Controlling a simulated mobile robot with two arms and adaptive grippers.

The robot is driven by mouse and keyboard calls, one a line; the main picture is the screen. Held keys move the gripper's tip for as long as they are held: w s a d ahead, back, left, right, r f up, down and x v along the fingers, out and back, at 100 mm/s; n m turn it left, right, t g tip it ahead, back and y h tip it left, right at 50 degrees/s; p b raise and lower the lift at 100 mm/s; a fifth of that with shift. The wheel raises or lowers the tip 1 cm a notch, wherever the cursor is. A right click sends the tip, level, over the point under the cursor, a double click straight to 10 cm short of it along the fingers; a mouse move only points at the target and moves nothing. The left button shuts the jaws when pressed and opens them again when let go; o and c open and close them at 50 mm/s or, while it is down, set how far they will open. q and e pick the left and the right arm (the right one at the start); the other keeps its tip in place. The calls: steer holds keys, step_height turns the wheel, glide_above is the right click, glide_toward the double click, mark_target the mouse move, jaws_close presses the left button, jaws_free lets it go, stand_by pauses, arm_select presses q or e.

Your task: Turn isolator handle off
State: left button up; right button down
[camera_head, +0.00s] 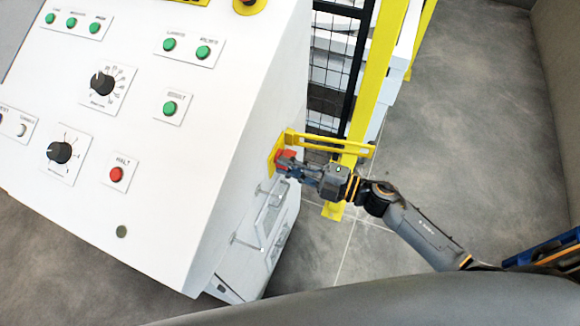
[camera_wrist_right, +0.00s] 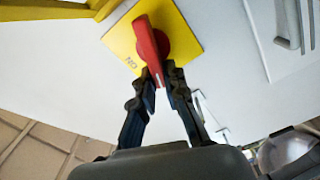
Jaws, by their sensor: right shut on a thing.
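The isolator handle (camera_wrist_right: 150,45) is a red rotary lever on a yellow square plate (camera_wrist_right: 183,27) marked "ON". In the right wrist view the lever points down toward my gripper. My right gripper (camera_wrist_right: 160,84) is shut on the lever's lower end, with a finger on either side. In the head view the red handle (camera_head: 286,154) shows on the side face of the white control cabinet, partly hidden by my right gripper (camera_head: 289,166), which reaches in from the right. My left gripper is not in view.
The white control panel (camera_head: 140,150) has several green buttons, a red HALT button (camera_head: 116,174) and black dials. A yellow bar (camera_head: 325,142) juts out just above the handle. A yellow post (camera_head: 375,75) and black mesh fence stand behind. Open grey floor (camera_head: 480,120) lies to the right.

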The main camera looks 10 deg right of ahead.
steer(key=shift+s+f+n+b, duration=0.1)
steer(key=shift+f+n+b, duration=0.2)
steer(key=shift+n+b, duration=0.55)
steer(key=shift+s+f+n+b, duration=0.1)
steer(key=shift+f+n+b, duration=0.25)
steer(key=shift+n, duration=0.8)
steer(key=c, duration=1.4)
jaws_free()
steer(key=shift+w+r, duration=0.1)
steer(key=shift+d, duration=0.1)
steer(key=v, duration=1.1)
steer(key=shift+s+d, duration=0.25)
steer(key=shift+s, duration=0.1)
